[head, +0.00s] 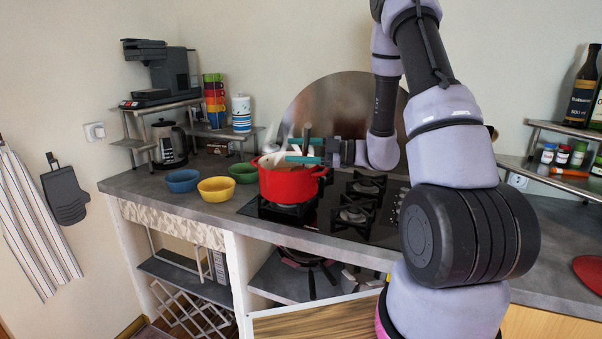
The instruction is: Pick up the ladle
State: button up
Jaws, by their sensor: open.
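A red pot (287,184) stands on the left side of the black stove. Something thin, dark and upright (307,131) shows above the pot between the gripper's fingers; it may be the ladle's handle, but I cannot tell for sure. No ladle bowl can be made out. My gripper (296,150) reaches in from the right, just above the pot's rim, with its teal fingers pointing left and open. Whether a finger touches anything is too small to tell. Whitish wisps at the pot partly blur the view there.
Blue (182,181), yellow (216,189) and green (243,172) bowls stand left of the pot. A kettle (169,144) and a coffee machine (159,70) are farther left. Several bare burners lie right of the pot.

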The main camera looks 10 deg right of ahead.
jog(key=shift+w+a, duration=0.15)
jog(key=shift+a, duration=0.15)
grip_shut()
dwell(1.2)
